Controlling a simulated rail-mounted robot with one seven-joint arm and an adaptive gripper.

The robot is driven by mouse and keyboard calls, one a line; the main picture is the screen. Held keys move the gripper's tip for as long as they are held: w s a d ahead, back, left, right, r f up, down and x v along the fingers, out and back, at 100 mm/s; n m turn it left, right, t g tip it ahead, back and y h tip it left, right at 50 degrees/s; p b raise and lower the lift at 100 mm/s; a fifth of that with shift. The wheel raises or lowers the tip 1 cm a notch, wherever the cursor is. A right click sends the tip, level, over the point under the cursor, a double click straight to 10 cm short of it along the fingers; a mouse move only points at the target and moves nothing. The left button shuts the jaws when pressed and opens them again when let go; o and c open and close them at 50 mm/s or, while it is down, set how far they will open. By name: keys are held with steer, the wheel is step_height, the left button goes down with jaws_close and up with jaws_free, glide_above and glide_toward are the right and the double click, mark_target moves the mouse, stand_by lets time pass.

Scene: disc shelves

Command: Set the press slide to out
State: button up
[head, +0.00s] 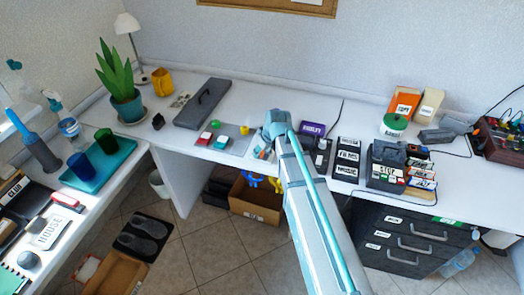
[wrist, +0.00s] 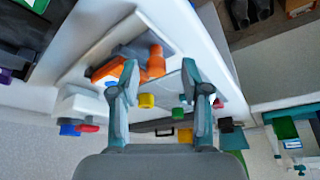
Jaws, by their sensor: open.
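My gripper (wrist: 160,70) is open, its two teal-tipped fingers spread wide with nothing held between them. In the wrist view an orange part (wrist: 155,62) on a grey piece lies just beyond the fingertips, near the left finger. I cannot tell for certain whether this is the press or its slide, nor how the slide is set. In the head view my arm covers the middle of the desk, and the fingers cannot be made out there. No press slide shows clearly in the head view.
Right of the arm stand a purple box (head: 312,129) and a black labelled holder (head: 348,157).

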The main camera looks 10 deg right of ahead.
steer(key=v, duration=1.2)
steer(key=shift+f, duration=0.15)
steer(key=s+d+f+m+g+h, duration=0.1)
steer(key=s+f+m, duration=0.1)
steer(key=s+f, duration=0.6)
steer(key=s+d+f+m+g, duration=0.2)
steer(key=s+f, duration=0.3)
steer(key=f, duration=0.6)
steer(key=s+d+f+m+g+h, duration=0.1)
steer(key=s+f+m, duration=0.1)
steer(key=s+f, duration=0.6)
steer(key=s+f+g, duration=0.3)
steer(key=s+f, duration=0.5)
steer(key=s, duration=0.4)
steer(key=s+f+g, duration=0.3)
steer(key=s+f, duration=0.5)
steer(key=s, duration=0.5)
steer(key=shift+s+f+g, duration=0.15)
steer(key=shift+f+g, duration=0.15)
steer(key=shift+f, duration=0.05)
